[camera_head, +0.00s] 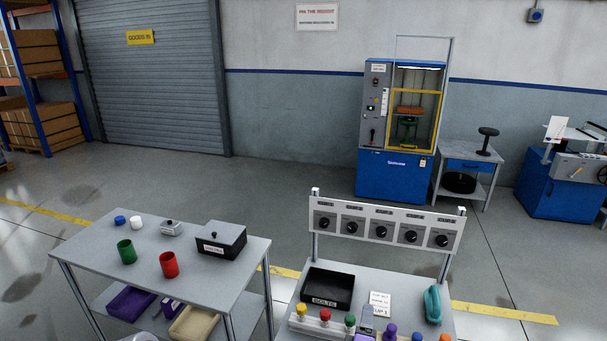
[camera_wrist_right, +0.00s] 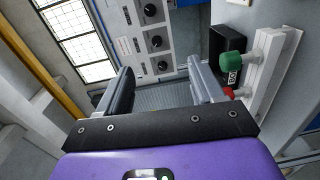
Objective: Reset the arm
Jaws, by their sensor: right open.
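My right gripper (camera_head: 367,318) shows small at the bottom of the head view, over the front of the right table. In the right wrist view my right gripper (camera_wrist_right: 160,78) has its two grey fingers wide apart, with nothing between them. Beyond the fingers are the panel with black dials (camera_wrist_right: 153,38), and to the right a green knob (camera_wrist_right: 232,64) and a red knob (camera_wrist_right: 229,92) on a white rack (camera_wrist_right: 270,72). The fingers look clear of these. My left gripper is in neither view.
The right table (camera_head: 345,281) holds a black bolts bin (camera_head: 328,288), a white card (camera_head: 380,303), a teal object (camera_head: 433,304) and several coloured knobs. The dial panel (camera_head: 381,229) stands at its back. A left table (camera_head: 95,249) carries cups and a black box (camera_head: 221,240). Floor lies between.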

